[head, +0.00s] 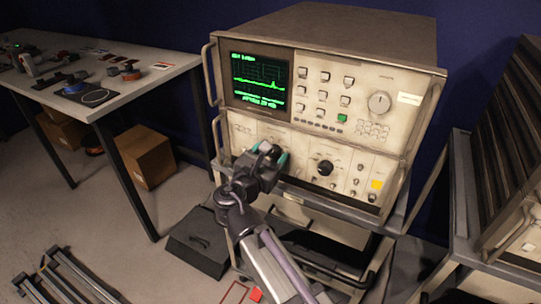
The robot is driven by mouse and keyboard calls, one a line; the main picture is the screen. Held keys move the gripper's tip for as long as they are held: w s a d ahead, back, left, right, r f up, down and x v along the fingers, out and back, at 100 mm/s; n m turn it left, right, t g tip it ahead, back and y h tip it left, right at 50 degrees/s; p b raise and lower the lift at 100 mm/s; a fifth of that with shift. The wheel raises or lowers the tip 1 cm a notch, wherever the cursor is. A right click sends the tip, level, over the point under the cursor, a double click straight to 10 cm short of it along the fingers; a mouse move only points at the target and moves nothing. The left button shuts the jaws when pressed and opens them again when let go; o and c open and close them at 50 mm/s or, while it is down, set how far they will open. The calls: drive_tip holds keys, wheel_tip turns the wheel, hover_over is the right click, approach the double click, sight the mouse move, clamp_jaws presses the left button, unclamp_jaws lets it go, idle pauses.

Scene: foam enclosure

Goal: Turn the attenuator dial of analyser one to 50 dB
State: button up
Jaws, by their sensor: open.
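Analyser one appears to be the beige instrument (365,50) on a cart, with a lit green screen (260,80) showing a trace; its small text is hard to read. A black dial (325,168) with a pale surround sits on its lower panel. I cannot tell whether this is the attenuator dial, as markings are too small to read. My gripper (268,152) is in front of the lower panel, left of the black dial. Its teal-tipped fingers are apart and look empty. It hides part of the panel behind it; contact cannot be told.
A large grey knob (379,102) and several buttons are on the upper panel. Metal handles flank the instrument. A table (160,78) with tools stands left, a cardboard box (146,157) beneath it. Another cart (470,240) is at right. Floor shows between table and instrument.

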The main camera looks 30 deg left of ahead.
drive_tip(key=c, duration=0.9)
drive_tip(key=shift+m, duration=0.4)
drive_tip(key=m, duration=0.3)
drive_tip(key=shift+m, duration=0.3)
drive_tip(key=m, duration=0.3)
drive_tip(key=shift+m, duration=0.3)
drive_tip(key=m, duration=0.4)
drive_tip(key=shift+r+m, duration=0.1)
drive_tip(key=shift+m, duration=1.8)
